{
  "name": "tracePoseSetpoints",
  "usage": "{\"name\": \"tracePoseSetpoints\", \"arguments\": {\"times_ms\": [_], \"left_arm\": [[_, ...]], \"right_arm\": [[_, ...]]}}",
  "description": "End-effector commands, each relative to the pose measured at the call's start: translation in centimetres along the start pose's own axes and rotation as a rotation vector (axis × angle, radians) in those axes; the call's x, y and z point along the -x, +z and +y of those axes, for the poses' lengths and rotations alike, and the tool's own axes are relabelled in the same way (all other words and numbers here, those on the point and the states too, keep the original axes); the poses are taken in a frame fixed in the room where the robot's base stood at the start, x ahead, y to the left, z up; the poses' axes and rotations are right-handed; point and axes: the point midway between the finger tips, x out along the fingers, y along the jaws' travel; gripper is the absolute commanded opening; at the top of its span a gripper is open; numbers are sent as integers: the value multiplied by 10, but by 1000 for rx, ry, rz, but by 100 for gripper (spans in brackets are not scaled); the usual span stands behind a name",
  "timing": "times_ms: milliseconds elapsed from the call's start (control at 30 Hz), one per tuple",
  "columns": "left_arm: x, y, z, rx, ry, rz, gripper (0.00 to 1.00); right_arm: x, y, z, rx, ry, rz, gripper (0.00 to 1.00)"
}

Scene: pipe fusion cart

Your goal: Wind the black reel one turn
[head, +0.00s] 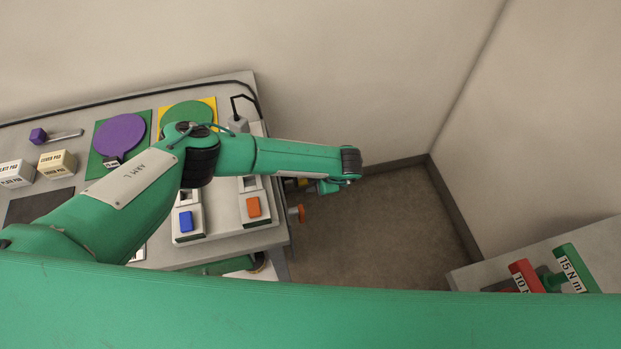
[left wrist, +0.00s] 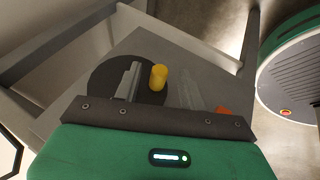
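The black reel (left wrist: 107,77) shows in the left wrist view as a dark disc on the grey side panel of the cart. A yellow handle (left wrist: 158,79) stands out from the disc near its right edge. My left gripper (left wrist: 160,74) is open, with one finger on each side of the handle. A gap shows between the handle and each finger, so they look apart. In the head view my left arm reaches over the cart past its right end. The reel is hidden there, and the left gripper is mostly hidden. My right gripper is in neither view.
The cart top (head: 228,90) holds a purple disc (head: 120,134), a green disc (head: 187,113), a blue switch (head: 186,221) and an orange switch (head: 253,207). An orange knob (head: 298,213) sticks out at its right end. Floor (head: 385,225) is clear to the right.

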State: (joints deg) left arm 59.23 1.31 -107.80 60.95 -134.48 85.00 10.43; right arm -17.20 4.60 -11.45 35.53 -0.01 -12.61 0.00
Motion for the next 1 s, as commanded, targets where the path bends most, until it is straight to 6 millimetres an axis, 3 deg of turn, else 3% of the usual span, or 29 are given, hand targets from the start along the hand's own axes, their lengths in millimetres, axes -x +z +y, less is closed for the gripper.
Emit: {"name": "tracePoseSetpoints", "arguments": {"times_ms": [233, 367, 800, 1000], "left_arm": [[2, 0, 0, 0, 0, -1, 41], [14, 1, 0, 0, 0, -4, 41], [108, 2, 0, -1, 2, -4, 41], [132, 1, 0, 0, 1, -1, 41]], "right_arm": [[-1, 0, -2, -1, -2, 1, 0], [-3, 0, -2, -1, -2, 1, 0], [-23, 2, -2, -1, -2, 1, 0], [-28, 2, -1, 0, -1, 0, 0]]}}
